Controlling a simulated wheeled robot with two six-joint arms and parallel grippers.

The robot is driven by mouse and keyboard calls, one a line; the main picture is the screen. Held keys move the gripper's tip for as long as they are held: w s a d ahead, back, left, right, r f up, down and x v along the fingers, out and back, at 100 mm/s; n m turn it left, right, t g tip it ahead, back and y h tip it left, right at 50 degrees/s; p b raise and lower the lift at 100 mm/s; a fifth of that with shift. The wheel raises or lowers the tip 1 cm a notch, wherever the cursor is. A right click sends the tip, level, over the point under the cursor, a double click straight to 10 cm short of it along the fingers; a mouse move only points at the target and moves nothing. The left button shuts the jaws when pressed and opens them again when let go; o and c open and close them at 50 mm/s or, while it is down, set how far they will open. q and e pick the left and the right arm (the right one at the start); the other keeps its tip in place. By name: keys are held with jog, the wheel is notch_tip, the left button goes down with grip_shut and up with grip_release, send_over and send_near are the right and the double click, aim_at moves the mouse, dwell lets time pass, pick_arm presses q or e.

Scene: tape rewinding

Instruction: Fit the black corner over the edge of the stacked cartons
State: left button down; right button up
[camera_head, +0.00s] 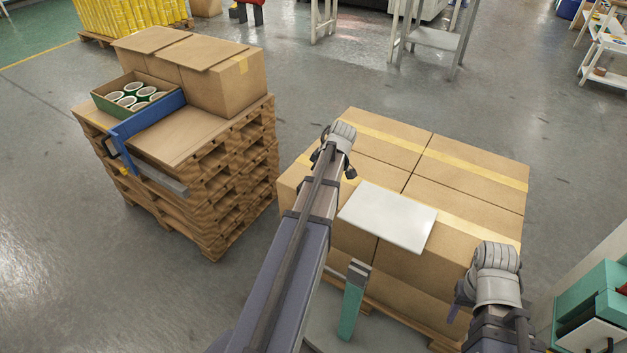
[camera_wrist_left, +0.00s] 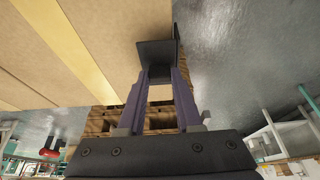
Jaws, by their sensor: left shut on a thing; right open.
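The stacked cartons (camera_head: 470,163) stand on a pallet, with yellow tape across their tops. The black corner (camera_wrist_left: 155,50) is a small bent plate in the left wrist view. My left gripper (camera_wrist_left: 160,76) is shut on it, with purple fingers on both sides. The corner is at the carton edge, one face toward the carton top and the other toward the outside. I cannot tell whether it touches the carton. In the head view my left arm hides the corner. My right gripper (camera_head: 455,309) is open, low beside the right front of the stack, partly hidden by its wrist.
A white sheet (camera_head: 390,216) lies on the cartons. A teal upright piece (camera_head: 350,310) stands in front. At the left, a pallet stack (camera_head: 232,175) carries cartons, a green box of rolls (camera_head: 132,94) and a blue frame (camera_head: 150,118). Open floor lies between the stacks.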

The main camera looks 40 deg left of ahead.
pick_arm(q)
jog(key=shift+f+b, duration=0.65)
jog(key=shift+b, duration=0.05)
jog(key=c, duration=0.5)
grip_release()
jog(key=shift+o, duration=0.3)
jog(key=o, duration=0.3)
jog(key=shift+r, duration=0.1)
notch_tip(320, 180, up, 8)
jog(key=p, duration=0.8)
